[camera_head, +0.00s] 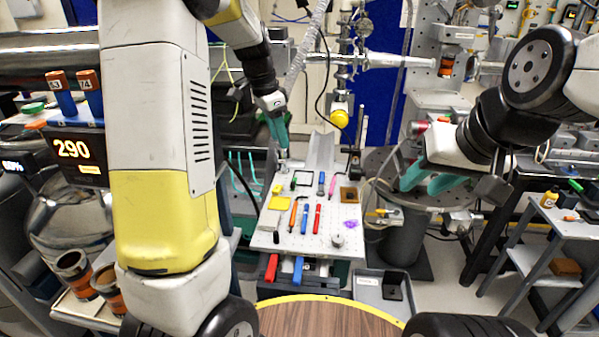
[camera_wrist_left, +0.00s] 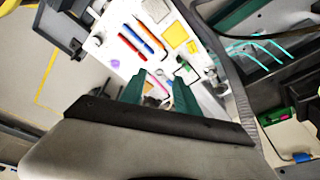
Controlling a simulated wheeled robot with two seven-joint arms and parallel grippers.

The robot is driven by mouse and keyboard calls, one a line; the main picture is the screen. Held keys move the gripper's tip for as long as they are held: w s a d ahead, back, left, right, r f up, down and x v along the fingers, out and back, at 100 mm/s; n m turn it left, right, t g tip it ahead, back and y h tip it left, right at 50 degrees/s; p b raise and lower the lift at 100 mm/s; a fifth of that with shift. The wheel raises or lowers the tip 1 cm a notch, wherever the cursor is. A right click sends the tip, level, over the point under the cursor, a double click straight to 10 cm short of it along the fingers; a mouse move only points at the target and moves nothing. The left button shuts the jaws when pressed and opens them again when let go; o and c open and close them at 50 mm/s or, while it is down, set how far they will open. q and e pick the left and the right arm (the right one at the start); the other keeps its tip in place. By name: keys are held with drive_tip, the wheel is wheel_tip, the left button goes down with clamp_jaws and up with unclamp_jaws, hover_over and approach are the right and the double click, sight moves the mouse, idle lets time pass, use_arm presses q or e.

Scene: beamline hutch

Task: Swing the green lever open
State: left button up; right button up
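I cannot make out the green lever for certain. A green handle-like piece (camera_head: 34,107) shows at the far left of the head view, and a bright green part (camera_wrist_left: 275,115) lies on dark equipment at the right of the left wrist view. My left gripper (camera_head: 281,146) points down at the back left of the white perforated board (camera_head: 272,238). In the left wrist view its teal fingers (camera_wrist_left: 160,88) are apart, with small metal parts visible beyond them. I cannot tell whether they touch anything. My right gripper (camera_head: 424,187) is open and empty over a round platform at the right.
The board holds a red tool (camera_head: 317,219), a blue tool (camera_head: 304,218), a yellow square (camera_head: 279,189) and a metal knob (camera_head: 337,240). A metal rod assembly (camera_head: 345,70) stands behind. A grey tray (camera_head: 368,290) sits below right, and a small cart (camera_head: 560,222) stands far right.

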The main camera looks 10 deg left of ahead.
sight(292, 183)
use_arm(q)
drive_tip(key=w+f+m, duration=0.2)
drive_tip(key=w+f, duration=0.1)
drive_tip(key=f, duration=0.1)
drive_tip(key=w+d+f+m+g+y, duration=0.1)
drive_tip(key=w+f+m, duration=0.1)
drive_tip(key=w+f, duration=0.2)
drive_tip(key=w+f+m+y, duration=0.1)
drive_tip(key=w+f+m, duration=0.1)
drive_tip(key=f, duration=0.4)
drive_tip(key=shift+w+d+m+g, duration=0.2)
drive_tip(key=shift+w, duration=0.25)
drive_tip(key=shift+w+d+m+g, duration=0.15)
drive_tip(key=shift+w+m+g, duration=0.05)
drive_tip(key=shift+w, duration=0.2)
drive_tip(key=shift+f, duration=3.95)
clamp_jaws()
